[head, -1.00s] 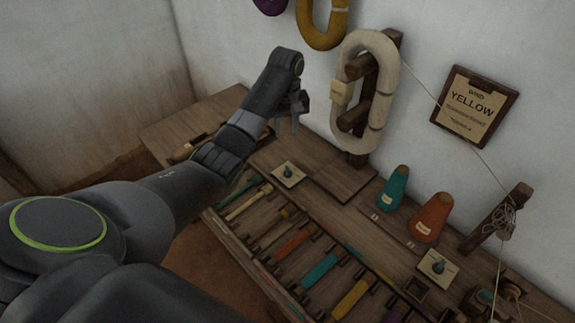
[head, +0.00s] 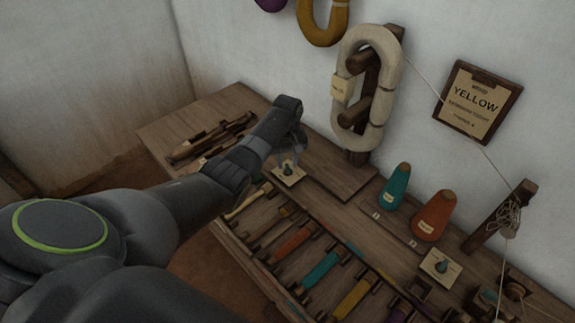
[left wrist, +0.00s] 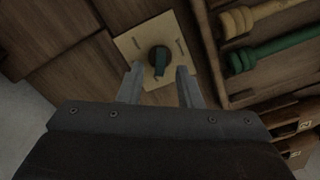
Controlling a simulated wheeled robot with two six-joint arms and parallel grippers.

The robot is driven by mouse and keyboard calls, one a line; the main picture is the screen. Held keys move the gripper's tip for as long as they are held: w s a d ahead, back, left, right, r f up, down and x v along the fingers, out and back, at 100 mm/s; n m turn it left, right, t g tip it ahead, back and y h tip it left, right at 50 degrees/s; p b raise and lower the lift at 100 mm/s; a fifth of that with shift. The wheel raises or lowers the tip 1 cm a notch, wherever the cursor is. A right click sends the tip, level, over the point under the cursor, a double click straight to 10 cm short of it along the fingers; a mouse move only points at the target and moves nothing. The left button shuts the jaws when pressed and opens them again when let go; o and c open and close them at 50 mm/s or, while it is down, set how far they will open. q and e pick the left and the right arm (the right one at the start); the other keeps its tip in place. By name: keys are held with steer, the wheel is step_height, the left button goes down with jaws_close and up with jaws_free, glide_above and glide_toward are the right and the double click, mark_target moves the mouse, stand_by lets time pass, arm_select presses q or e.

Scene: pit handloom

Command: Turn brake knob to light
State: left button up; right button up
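The brake knob (left wrist: 159,57) is a small dark teal knob on a cream square plate (left wrist: 140,45) with dark marks around it. In the head view the knob (head: 287,170) stands on its plate at the table's middle, left of the skein post. My left gripper (left wrist: 157,70) is open, its two fingers apart on either side of the knob's near part. In the head view the left gripper (head: 287,160) hangs just above the plate. I cannot tell whether the fingers touch the knob. The plate's lettering is too small to read. My right gripper is not in view.
A second knob (head: 441,267) sits on a similar plate at right. Teal (head: 396,187) and orange (head: 433,216) cones stand behind the bobbin tray (head: 262,262). A cream skein (head: 340,115) hangs on a wooden post. A yellow card sign (head: 476,103) hangs on the wall.

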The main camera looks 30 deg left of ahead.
arm_select(q)
steer(key=shift+f, duration=0.85)
jaws_close()
